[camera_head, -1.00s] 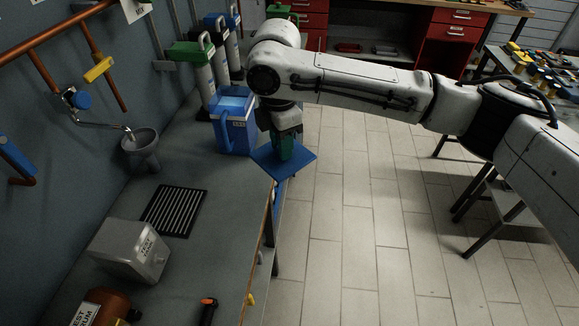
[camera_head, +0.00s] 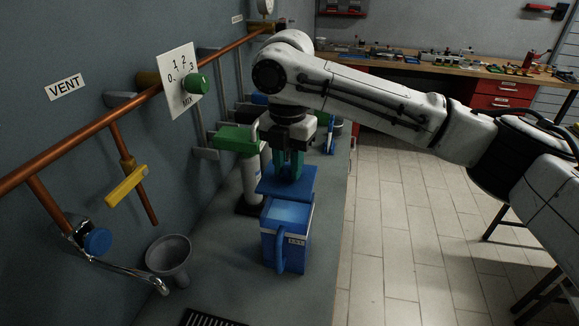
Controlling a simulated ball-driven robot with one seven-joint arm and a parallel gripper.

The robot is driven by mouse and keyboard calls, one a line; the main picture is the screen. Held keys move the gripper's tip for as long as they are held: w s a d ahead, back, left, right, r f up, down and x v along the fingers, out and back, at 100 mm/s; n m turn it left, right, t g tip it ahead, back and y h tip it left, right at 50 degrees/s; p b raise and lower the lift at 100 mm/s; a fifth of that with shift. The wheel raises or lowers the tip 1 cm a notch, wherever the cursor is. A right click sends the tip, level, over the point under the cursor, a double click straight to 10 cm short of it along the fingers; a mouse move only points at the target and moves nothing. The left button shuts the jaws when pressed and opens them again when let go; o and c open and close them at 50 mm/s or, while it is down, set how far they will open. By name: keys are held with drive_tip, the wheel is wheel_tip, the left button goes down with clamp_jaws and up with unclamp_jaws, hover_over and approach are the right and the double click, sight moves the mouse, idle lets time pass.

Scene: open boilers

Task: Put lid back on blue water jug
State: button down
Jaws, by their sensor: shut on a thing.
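The blue water jug (camera_head: 287,240) stands upright on the grey bench, its handle toward me and a white label on its front. Its top is open and pale blue water or inner surface shows. The flat blue lid (camera_head: 288,181) is held just above and behind the jug's opening as seen from here. It looks roughly level. My gripper (camera_head: 289,164), with green fingers, points down and is shut on the lid from above. Whether the lid touches the jug's far rim cannot be told.
A green-topped cylinder (camera_head: 240,140) stands behind left of the jug. A grey funnel (camera_head: 169,256) and copper pipes (camera_head: 122,121) with a yellow handle (camera_head: 127,186) are at the left wall. A black grate (camera_head: 208,318) lies at the front. The bench right of the jug is narrow.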

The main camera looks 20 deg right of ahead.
sight(288, 178)
drive_tip(key=shift+f+b, duration=2.05)
drive_tip(key=shift+f, duration=1.1)
drive_tip(key=shift+r+p, duration=0.15)
drive_tip(key=shift+p, duration=0.35)
drive_tip(key=shift+f+p, duration=0.25)
drive_tip(key=shift+p, duration=0.4)
idle(0.7)
drive_tip(key=shift+c, duration=1.6)
unclamp_jaws()
drive_tip(key=shift+r, duration=0.1)
drive_tip(key=shift+s+r+p, duration=0.1)
drive_tip(key=shift+r+p, duration=3.05)
drive_tip(key=shift+r, duration=0.25)
